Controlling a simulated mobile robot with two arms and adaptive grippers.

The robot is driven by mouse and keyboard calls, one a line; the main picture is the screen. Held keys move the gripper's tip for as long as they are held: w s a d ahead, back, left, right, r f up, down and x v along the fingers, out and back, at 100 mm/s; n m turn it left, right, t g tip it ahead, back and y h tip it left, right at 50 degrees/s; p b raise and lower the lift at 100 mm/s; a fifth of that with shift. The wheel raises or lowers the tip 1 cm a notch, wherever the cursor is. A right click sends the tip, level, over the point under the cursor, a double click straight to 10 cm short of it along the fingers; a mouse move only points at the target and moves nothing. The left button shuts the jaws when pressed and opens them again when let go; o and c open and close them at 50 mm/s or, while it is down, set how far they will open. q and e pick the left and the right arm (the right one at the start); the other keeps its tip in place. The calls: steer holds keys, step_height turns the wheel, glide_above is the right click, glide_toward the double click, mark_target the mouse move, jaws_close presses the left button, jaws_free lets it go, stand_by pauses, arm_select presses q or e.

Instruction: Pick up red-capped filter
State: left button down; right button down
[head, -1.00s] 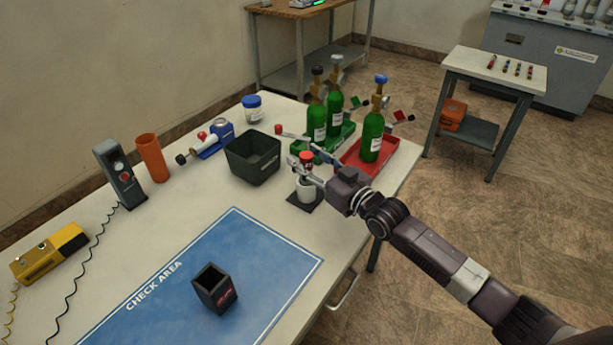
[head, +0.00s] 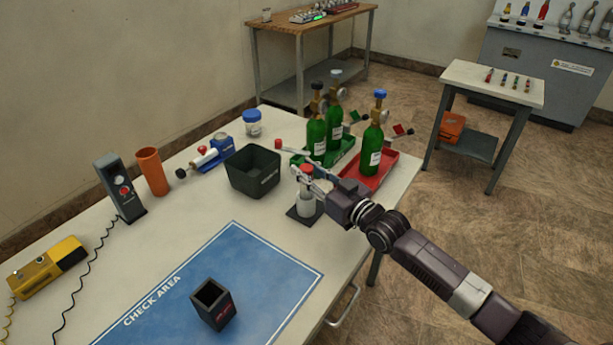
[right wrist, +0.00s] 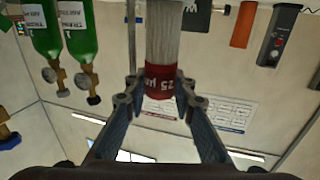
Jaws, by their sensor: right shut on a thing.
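The red-capped filter (head: 306,169) is upright over a small white holder (head: 306,207) on a dark square base, near the table's right side. In the right wrist view its red cap (right wrist: 160,77) carries printed text, and its pale ribbed body (right wrist: 164,32) runs to the picture's top edge. My right gripper (head: 306,178) reaches in from the right and is shut on the filter, with a finger on each side of the cap. Whether the filter's lower end is still inside the holder is hard to tell. My left gripper is not in view.
A dark bin (head: 253,171) stands just left of the holder. Green bottles in a green tray and a red tray (head: 352,183) stand close behind the gripper. A small black box (head: 212,305) stands on the blue check-area mat (head: 262,262), which is otherwise clear.

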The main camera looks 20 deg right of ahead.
step_height(320, 180, up, 20)
steer(key=shift+f, duration=0.25)
stand_by(1.1)
